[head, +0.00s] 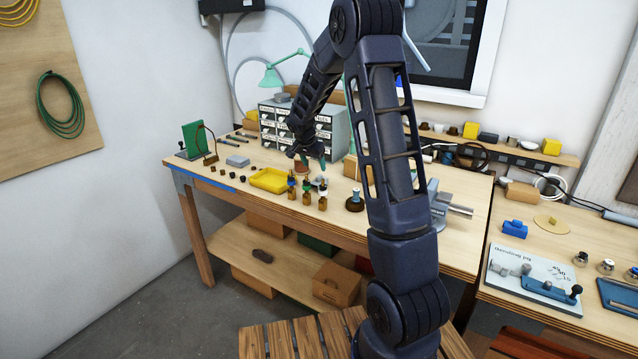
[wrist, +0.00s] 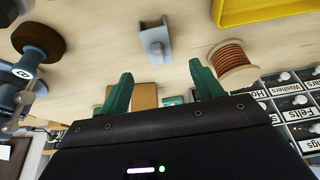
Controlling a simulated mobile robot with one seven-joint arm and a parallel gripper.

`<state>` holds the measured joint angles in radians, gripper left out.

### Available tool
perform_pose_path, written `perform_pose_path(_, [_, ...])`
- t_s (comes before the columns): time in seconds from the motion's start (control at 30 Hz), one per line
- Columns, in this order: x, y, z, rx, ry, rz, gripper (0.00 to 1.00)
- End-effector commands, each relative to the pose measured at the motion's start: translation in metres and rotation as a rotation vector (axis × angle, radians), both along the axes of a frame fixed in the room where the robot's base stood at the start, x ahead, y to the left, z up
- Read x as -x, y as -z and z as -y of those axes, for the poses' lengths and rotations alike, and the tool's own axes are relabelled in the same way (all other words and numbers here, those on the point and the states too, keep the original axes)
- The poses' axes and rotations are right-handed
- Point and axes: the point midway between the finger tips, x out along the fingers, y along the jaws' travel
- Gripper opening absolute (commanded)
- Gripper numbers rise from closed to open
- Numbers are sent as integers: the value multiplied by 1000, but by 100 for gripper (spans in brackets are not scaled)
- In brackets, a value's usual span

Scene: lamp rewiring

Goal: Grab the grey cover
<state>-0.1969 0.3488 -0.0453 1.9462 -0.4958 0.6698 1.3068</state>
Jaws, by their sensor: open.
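A grey U-shaped piece, which looks like the grey cover (wrist: 155,42), stands on the bench in the wrist view, ahead of my fingertips. It appears small and partly hidden in the head view (head: 320,182), just beside my gripper. My gripper (wrist: 161,70) has two green fingers spread apart with nothing between them. In the head view my gripper (head: 314,163) points down low over the bench. The cover lies roughly in line with the gap between the fingers and appears clear of both.
A copper wire spool (wrist: 235,62) stands close to the right finger in the wrist view. A yellow tray (head: 270,181), several small brass-coloured pieces and a dark round-based stand (head: 355,203) are nearby. Labelled drawers (head: 335,130) stand behind. A flat grey block (head: 237,160) lies further left.

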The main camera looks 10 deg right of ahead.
Motion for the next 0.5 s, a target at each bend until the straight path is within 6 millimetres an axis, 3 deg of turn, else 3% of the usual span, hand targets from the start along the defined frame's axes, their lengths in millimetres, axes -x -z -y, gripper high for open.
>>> perform_pose_path(0.3, [-11, 39, 12, 1, 1, -2, 65])
perform_pose_path(0.5, [-14, 49, 16, -1, -1, 0, 65])
